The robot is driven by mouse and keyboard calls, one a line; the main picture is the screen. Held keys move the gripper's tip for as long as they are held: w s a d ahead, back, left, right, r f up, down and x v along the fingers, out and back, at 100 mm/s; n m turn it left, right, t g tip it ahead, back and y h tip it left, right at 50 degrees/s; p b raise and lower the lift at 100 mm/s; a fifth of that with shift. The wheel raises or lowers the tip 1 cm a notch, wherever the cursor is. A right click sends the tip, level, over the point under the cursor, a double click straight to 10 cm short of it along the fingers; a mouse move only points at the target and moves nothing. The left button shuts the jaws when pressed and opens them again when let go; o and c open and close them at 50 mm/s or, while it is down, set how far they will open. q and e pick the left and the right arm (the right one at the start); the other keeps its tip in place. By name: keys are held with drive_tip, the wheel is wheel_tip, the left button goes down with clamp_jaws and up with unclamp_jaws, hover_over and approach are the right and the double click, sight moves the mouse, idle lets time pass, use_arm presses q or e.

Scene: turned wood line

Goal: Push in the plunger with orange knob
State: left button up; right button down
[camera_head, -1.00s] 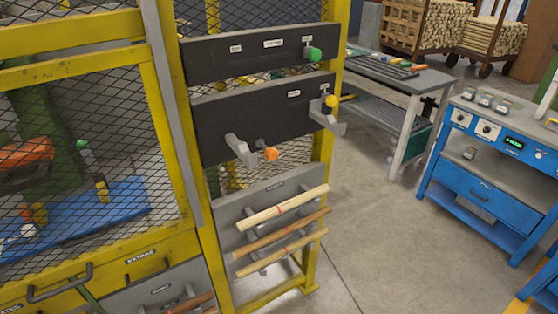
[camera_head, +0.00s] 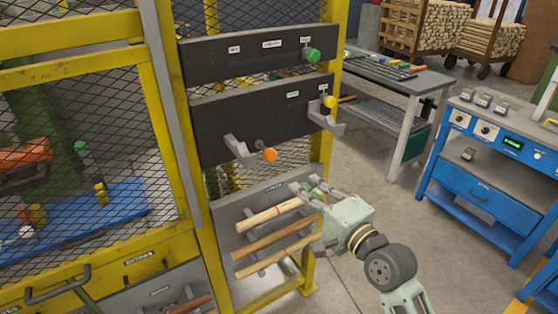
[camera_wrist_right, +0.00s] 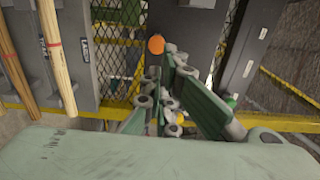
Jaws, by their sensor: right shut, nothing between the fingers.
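The orange knob (camera_head: 270,155) sits on the end of a short rod that sticks out near the lower edge of the lower black panel (camera_head: 225,118). It also shows in the right wrist view (camera_wrist_right: 156,44), just beyond the fingertips. My right gripper (camera_head: 307,186) is shut and empty, below and to the right of the orange knob in the head view. Its fingers are in front of the wooden-rod rack and apart from the knob. In the wrist view its fingers (camera_wrist_right: 166,82) come together in the middle. My left gripper is not in view.
A green knob (camera_head: 313,55) and a yellow knob (camera_head: 331,101) stick out at the right of the panels. Grey brackets (camera_head: 239,150) flank the orange knob. Wooden rods (camera_head: 270,213) lie on the rack below. A yellow post (camera_head: 340,60) bounds the frame. Floor to the right is open.

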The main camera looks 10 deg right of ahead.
sight(273, 154)
drive_tip(key=p+x, duration=0.2)
drive_tip(key=x, duration=1)
drive_tip(key=shift+w+p, duration=0.2)
drive_tip(key=shift+p, duration=0.2)
drive_tip(key=shift+w+a+f, duration=0.1)
drive_tip(key=b+x, duration=0.1)
drive_tip(key=x, duration=0.2)
drive_tip(key=shift+w+a, duration=0.1)
drive_tip(key=shift+w, duration=0.15)
drive_tip(key=shift+s+r, duration=0.1)
drive_tip(key=shift+r, duration=0.15)
